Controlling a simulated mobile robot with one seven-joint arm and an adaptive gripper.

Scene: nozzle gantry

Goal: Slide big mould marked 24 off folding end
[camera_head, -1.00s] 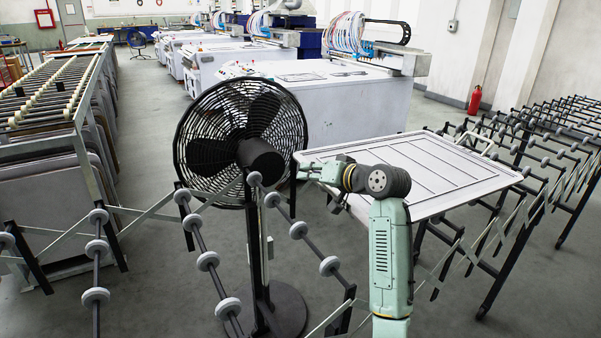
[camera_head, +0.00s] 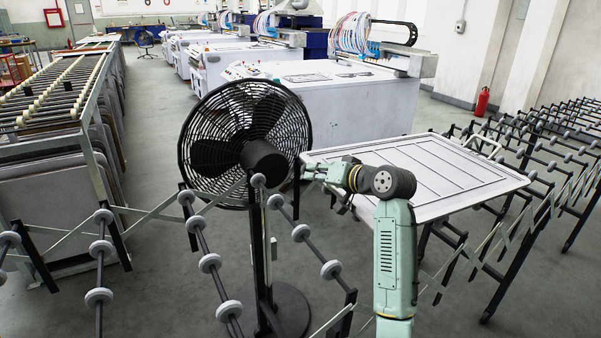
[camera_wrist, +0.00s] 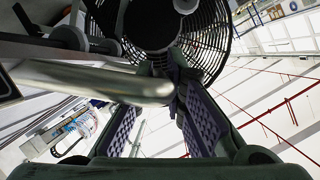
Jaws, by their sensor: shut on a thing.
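The big mould (camera_head: 430,172) is a large pale grey panel with ribs along its top. It lies flat at the end of the folding roller conveyor (camera_head: 495,245), on the right in the head view. No number 24 is readable. My gripper (camera_head: 309,172) is at the mould's near left corner, beside the fan. In the wrist view, a thick metal handle bar (camera_wrist: 95,82) reaches in from the left between my fingers (camera_wrist: 162,72), and they are shut on it. The exact contact is partly hidden. Another handle (camera_head: 484,146) shows on the mould's far right side.
A black pedestal fan (camera_head: 245,140) stands close left of my gripper and the mould. More folding roller frames (camera_head: 210,262) spread across the left foreground. White machines (camera_head: 320,105) stand behind. Some bare floor (camera_head: 150,160) lies left of the fan.

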